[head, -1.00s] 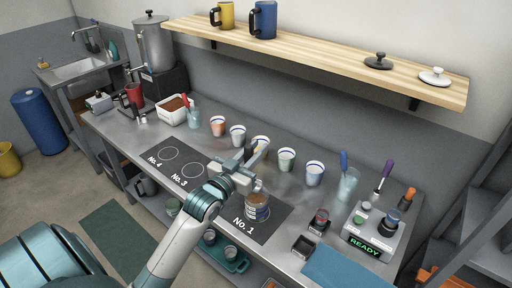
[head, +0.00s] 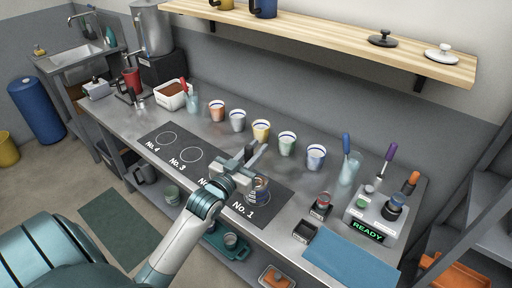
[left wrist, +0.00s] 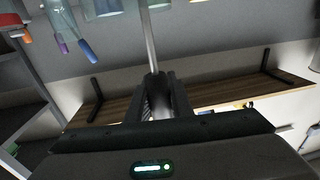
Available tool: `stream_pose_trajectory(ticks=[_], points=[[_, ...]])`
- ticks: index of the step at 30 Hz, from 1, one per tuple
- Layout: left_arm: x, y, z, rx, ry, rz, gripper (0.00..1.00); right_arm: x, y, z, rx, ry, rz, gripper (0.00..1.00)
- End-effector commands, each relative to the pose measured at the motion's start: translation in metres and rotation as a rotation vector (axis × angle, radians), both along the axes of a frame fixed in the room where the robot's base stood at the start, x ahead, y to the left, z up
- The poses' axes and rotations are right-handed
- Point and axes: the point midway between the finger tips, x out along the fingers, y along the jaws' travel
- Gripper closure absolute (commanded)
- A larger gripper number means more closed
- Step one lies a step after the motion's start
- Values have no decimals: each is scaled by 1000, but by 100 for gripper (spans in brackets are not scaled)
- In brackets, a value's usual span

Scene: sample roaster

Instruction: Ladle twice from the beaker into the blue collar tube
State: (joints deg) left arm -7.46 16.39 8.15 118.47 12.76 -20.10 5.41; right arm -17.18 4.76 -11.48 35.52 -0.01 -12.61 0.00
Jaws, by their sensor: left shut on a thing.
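My left gripper (head: 250,165) is shut on a thin metal rod (left wrist: 148,40) that stands out between its fingers in the left wrist view. The rod's far end is out of that view, so I cannot tell if it is a ladle. The gripper is above the mat, beside a labelled tin (head: 260,190) at No. 1. A clear glass beaker (head: 350,168) with a blue-handled tool in it stands at the right. Another glass beaker (head: 192,104) with a red-handled tool stands at the back left. My right gripper is not in view.
Several cups, among them a yellow one (head: 261,130) and a blue-rimmed one (head: 315,157), stand in a row behind the mat. A control box (head: 376,215) reading READY stands at the right. A wooden shelf (head: 330,40) overhangs the back. A blue cloth (head: 350,262) lies at the front right.

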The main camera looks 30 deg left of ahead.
Motion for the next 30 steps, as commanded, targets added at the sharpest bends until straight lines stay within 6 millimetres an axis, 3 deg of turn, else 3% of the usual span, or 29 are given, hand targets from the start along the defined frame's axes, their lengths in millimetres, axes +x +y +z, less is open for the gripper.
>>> stream_pose_trajectory(ticks=[9,30], points=[[0,0,-16,0,-1,0,100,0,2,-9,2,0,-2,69],[0,0,-16,0,-1,0,100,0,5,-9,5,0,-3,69]])
